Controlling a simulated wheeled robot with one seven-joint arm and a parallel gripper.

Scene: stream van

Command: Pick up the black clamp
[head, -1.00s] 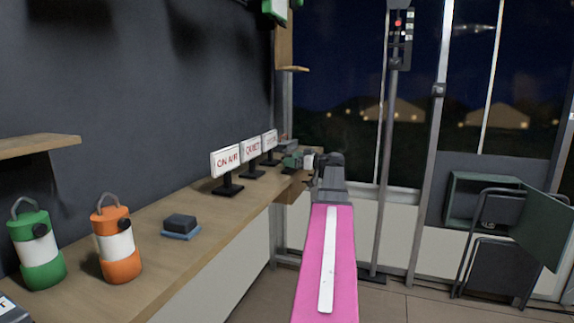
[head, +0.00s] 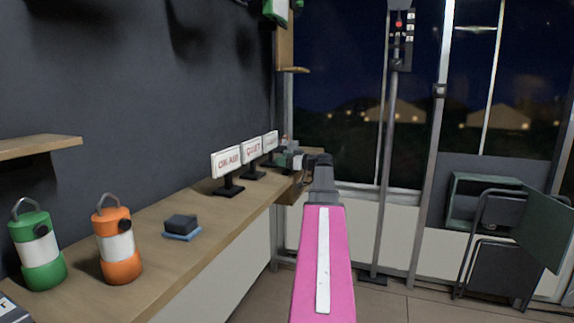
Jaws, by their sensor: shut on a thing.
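My pink arm reaches forward to the far end of the wooden counter. My gripper (head: 280,160) is small and seen mostly from behind, close to the last sign stand, at about counter height. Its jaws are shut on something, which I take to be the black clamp. The clamp itself is too small and too hidden by the gripper and sign to make out. I cannot tell whether it touches the counter.
The counter (head: 212,218) runs along the left wall. On it stand a green lantern (head: 36,248), an orange lantern (head: 118,245), a dark block on a blue base (head: 181,225), an ON AIR sign (head: 227,162), a QUIET sign (head: 252,151) and a third sign (head: 270,142). Folded chairs (head: 492,262) stand right.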

